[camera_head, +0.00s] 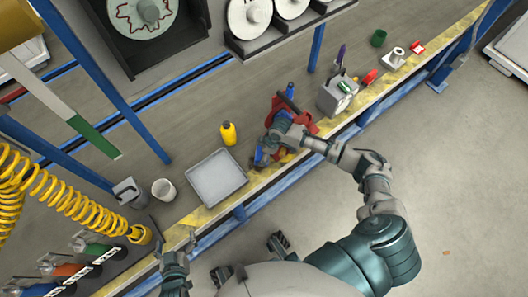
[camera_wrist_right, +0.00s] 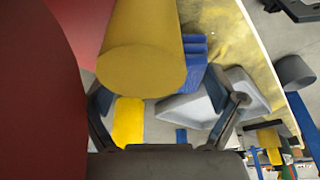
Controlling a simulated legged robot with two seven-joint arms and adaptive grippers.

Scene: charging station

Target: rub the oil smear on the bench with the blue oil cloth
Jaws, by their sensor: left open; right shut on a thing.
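A blue cloth (camera_head: 259,157) shows at the tip of my right gripper (camera_head: 264,150), low at the bench's yellow front strip beside a red vise (camera_head: 302,121). My right gripper is shut on the cloth. In the right wrist view, blue folds (camera_wrist_right: 195,62) show behind a large yellow cylinder (camera_wrist_right: 143,65), and my right fingers (camera_wrist_right: 168,105) stand on either side below. My left gripper (camera_head: 176,247) is open and empty near the bench's front edge at the lower left. I cannot make out the oil smear; the gripper and wrist hide part of the bench (camera_head: 185,105).
A grey tray (camera_head: 216,178) and a yellow bottle (camera_head: 228,133) stand left of my right gripper. A white cup (camera_head: 164,190) stands further left. A grey box (camera_head: 337,95) with tools is right of the vise. A yellow coiled hose (camera_head: 75,205) hangs at the left.

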